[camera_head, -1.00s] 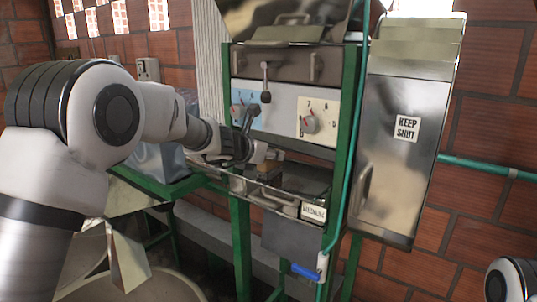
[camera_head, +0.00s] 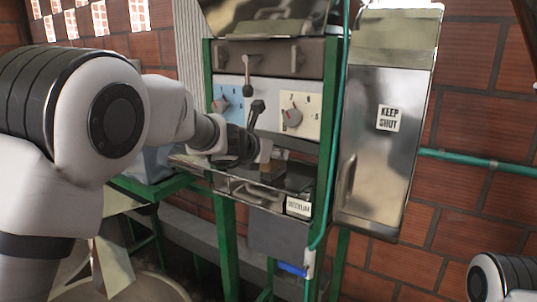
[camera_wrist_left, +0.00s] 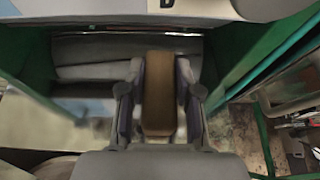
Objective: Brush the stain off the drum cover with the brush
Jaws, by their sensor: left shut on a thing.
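My left gripper (camera_head: 262,148) is in front of the green-framed machine, below its dial panel. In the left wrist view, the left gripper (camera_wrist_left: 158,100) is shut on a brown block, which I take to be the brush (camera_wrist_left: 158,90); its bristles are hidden. In the head view only a small brown part of the brush (camera_head: 271,174) shows below the gripper, over the ledge. I cannot tell whether it touches a surface. I cannot surely single out the drum cover, and no stain can be made out. My right gripper is out of view.
A metal door marked KEEP SHUT (camera_head: 390,119) stands to the right. A green post (camera_head: 326,150) and hose lie between. A labelled drawer front (camera_head: 299,207) is below the gripper.

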